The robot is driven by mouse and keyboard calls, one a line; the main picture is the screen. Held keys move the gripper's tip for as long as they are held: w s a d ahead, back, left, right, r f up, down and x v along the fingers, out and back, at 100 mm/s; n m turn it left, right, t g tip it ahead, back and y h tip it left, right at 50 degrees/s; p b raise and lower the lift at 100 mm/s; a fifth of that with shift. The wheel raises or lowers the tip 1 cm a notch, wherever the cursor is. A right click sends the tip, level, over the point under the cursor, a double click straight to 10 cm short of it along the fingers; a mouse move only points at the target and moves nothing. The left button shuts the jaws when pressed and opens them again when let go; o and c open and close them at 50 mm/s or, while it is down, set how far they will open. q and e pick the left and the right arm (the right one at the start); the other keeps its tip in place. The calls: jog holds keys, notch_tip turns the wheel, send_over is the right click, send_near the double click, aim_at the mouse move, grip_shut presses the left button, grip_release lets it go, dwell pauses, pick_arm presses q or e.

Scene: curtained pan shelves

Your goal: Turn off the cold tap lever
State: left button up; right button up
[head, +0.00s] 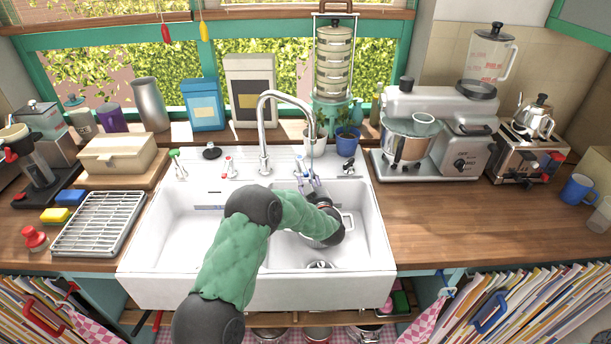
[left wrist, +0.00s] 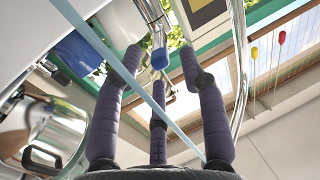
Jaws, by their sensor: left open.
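The cold tap lever with its blue tip (left wrist: 160,57) shows in the left wrist view, between and just beyond the fingertips of my left gripper (left wrist: 160,68). The gripper's dark purple fingers are open and spread around the lever's end; I cannot tell whether any touches it. In the head view my left gripper (head: 311,186) is over the right basin, beside the base of the lever, which it partly hides. The curved chrome spout (head: 262,110) stands behind. A pale blue water stream (left wrist: 105,52) crosses the left wrist view in front of the fingers. My right gripper is out of view.
The white double sink (head: 170,285) lies below my arm. A red-marked tap (head: 229,168) stands left of the spout. A blue pot (head: 346,142) stands behind the sink to the right. A mixer with a metal bowl (head: 408,145) is further right. The right counter (head: 450,220) is mostly clear.

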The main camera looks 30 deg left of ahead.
aim_at(307, 176)
pick_arm(q)
jog(key=shift+x, duration=1.85)
jog(key=shift+c, duration=0.3)
grip_shut()
